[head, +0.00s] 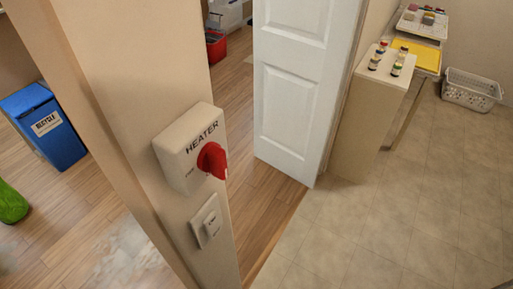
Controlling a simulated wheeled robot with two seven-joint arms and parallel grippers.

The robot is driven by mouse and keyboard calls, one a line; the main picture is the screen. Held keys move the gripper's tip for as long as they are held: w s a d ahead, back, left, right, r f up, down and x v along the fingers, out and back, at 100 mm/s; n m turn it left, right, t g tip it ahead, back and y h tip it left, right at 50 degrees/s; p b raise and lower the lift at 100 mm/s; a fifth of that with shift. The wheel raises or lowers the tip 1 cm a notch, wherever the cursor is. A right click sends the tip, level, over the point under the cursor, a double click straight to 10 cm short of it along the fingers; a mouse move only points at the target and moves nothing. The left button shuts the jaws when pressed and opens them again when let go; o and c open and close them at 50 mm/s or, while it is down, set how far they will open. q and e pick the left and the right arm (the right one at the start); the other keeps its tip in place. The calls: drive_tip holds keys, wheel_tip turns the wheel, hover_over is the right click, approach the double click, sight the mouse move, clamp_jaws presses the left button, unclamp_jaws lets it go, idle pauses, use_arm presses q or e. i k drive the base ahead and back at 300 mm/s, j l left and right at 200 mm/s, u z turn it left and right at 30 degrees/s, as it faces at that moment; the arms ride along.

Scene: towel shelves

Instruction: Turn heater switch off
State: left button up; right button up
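The heater switch box (183,155) is a white box labelled HEATER, fixed to the narrow beige wall end left of the doorway. Its red knob (212,159) sits on the box's right side, with its pointed end toward the right. Small lettering shows left of the knob, partly too small to read. Neither of my grippers is in view, and nothing touches the knob.
A white light switch (207,222) is below the box. A white door (294,90) stands open behind. A beige cabinet (365,115) with small bottles, a laundry basket (470,90) and a blue recycle bin (45,125) stand farther off. Tiled floor (400,220) at right is clear.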

sight(213, 158)
drive_tip(key=i+l+u, duration=0.15)
drive_tip(key=l+u, duration=0.2)
drive_tip(key=l, duration=0.2)
drive_tip(key=l+u, duration=0.3)
drive_tip(key=l, duration=0.2)
drive_tip(key=l+u, duration=0.35)
drive_tip(key=l, duration=0.25)
drive_tip(key=l+u, duration=0.35)
drive_tip(key=l, duration=0.25)
drive_tip(key=k+l+u, duration=0.1)
drive_tip(key=l+u, duration=0.25)
drive_tip(key=l, duration=0.15)
drive_tip(key=k+l+u, duration=0.3)
drive_tip(key=l, duration=0.2)
drive_tip(key=k+l+u, duration=0.6)
drive_tip(key=u, duration=0.15)
